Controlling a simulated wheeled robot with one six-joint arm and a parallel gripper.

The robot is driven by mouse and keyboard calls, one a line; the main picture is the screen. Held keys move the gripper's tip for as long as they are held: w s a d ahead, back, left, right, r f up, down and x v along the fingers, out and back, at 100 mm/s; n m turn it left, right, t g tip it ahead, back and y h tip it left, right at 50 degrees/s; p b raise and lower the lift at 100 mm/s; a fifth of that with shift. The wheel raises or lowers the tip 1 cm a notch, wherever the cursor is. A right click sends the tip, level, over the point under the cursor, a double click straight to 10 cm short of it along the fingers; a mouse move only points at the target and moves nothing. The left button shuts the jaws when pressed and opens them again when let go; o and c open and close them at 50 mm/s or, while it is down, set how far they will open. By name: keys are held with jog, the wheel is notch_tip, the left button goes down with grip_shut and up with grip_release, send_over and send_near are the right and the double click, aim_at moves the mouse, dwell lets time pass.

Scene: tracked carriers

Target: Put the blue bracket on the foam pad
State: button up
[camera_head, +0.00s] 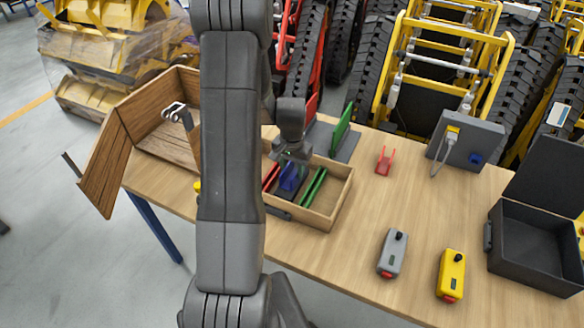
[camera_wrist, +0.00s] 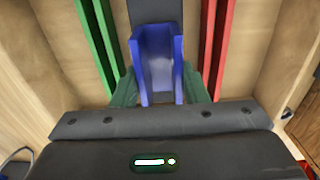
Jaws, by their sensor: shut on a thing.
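The blue bracket (camera_head: 291,177) is at the open wooden tray (camera_head: 338,205), between its red and green strips. In the wrist view the bracket (camera_wrist: 158,60) is a blue channel with two side walls. My gripper (camera_head: 292,158) reaches down over the tray. In the wrist view its dark green fingers (camera_wrist: 160,85) are shut on the bracket, one on each side. A dark grey strip (camera_wrist: 154,9), which looks like the foam pad, runs behind the bracket. I cannot tell whether the bracket rests on it or hangs just above.
Green strips (camera_wrist: 97,45) and red strips (camera_wrist: 215,50) flank the bracket closely. A grey base with an upright green panel (camera_head: 341,128) stands behind the tray. A red bracket (camera_head: 385,160), grey pendant (camera_head: 391,253), yellow pendant (camera_head: 451,274) and open black case (camera_head: 535,245) are right. Table between is clear.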

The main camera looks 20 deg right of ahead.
jog(key=shift+f, duration=0.2)
jog(key=o, duration=1.2)
jog(key=shift+r, duration=0.1)
notch_tip(320, 180, up, 12)
jog(key=shift+r+b, duration=0.15)
jog(key=shift+b, duration=0.3)
